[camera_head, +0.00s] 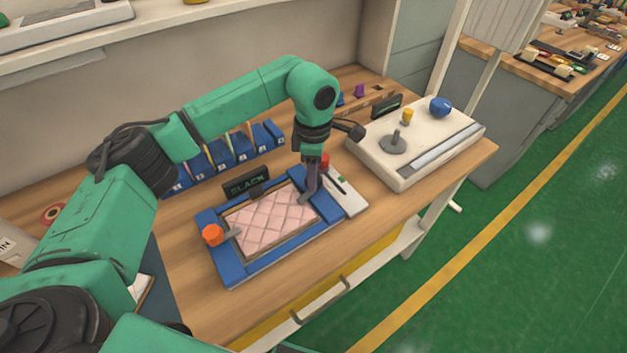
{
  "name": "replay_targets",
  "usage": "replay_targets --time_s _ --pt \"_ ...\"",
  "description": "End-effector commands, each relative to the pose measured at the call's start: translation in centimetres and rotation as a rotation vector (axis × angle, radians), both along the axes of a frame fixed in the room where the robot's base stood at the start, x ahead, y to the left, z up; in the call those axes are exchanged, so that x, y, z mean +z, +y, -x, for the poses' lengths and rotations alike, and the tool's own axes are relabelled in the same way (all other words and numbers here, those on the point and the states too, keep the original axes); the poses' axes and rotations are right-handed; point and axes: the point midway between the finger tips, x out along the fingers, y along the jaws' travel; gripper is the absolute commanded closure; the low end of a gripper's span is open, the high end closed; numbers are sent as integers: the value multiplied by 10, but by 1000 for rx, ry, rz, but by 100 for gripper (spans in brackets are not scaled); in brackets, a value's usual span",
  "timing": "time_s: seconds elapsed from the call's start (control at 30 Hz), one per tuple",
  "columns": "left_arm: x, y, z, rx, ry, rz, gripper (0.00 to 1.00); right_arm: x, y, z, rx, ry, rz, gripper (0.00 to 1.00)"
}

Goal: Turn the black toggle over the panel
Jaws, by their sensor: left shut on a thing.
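A pink quilted panel (266,224) lies in a blue frame (251,268) on the wooden bench. At its left edge an orange knob (212,234) has a grey tab reaching onto the panel. At its right edge the grey tab of the black toggle (305,199) reaches over the panel's corner. My left gripper (313,186) points down at this toggle and is shut on it. The fingers hide the toggle's knob. A dark sign (246,183) reading "BLACK" stands behind the frame. My right gripper is not in view.
A red knob (322,160) and a pale plate (347,195) sit right of the frame. A white console (415,143) with a blue ball (441,106) stands further right. Blue bins (218,155) line the back under my left arm. The bench front is clear.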

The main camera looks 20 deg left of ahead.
Motion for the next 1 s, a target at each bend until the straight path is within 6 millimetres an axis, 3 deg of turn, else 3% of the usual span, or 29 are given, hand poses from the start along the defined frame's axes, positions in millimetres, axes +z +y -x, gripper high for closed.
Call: replay_targets --time_s 0.4,1.0 --pt "1 0 -1 -237 -5 3 100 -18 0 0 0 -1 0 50" --pt "3 0 -2 -283 -6 2 100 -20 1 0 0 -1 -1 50"
